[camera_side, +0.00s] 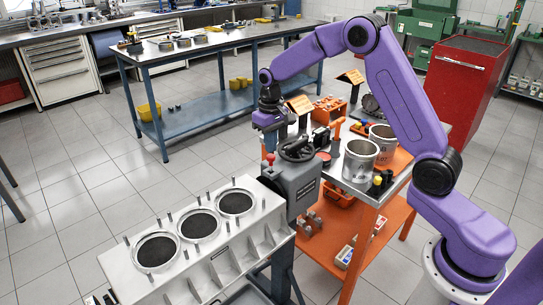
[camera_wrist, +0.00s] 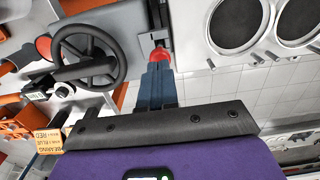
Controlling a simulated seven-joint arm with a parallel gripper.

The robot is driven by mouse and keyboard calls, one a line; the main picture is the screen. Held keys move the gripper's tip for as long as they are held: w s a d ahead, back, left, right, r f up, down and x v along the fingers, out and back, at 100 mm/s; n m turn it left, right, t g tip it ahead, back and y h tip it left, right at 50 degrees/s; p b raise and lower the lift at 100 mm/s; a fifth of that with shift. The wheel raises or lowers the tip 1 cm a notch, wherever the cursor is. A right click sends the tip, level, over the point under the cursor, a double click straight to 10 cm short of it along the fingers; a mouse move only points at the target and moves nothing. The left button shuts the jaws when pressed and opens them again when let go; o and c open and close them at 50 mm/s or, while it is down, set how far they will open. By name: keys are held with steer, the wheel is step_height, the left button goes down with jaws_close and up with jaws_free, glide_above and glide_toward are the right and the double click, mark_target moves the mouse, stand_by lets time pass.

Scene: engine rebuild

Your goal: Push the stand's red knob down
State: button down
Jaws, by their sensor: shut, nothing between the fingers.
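The grey stand (camera_side: 300,185) stands at the end of the engine block. Its red knob (camera_side: 269,157) is at the stand's upper left in the side view, below my gripper (camera_side: 270,146). In the wrist view, the red knob (camera_wrist: 160,55) shows just beyond the tips of my gripper (camera_wrist: 158,68). The fingers are shut together, point down at the knob and hold nothing. They hide part of the knob in the wrist view. I cannot tell whether the fingertips touch it. A black handwheel (camera_side: 297,149) sits beside the knob; it also shows in the wrist view (camera_wrist: 117,60).
The silver engine block (camera_side: 245,250) with round bores lies left of the stand. An orange cart (camera_side: 372,218) with metal cylinders (camera_side: 360,160) is on the right. A blue workbench (camera_side: 190,115) stands behind. The air left of my gripper is clear.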

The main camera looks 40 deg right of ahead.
mark_target(271, 156)
steer(key=shift+f, duration=1.2)
steer(key=shift+r, duration=0.1)
stand_by(0.4)
steer(key=shift+r, duration=3.45)
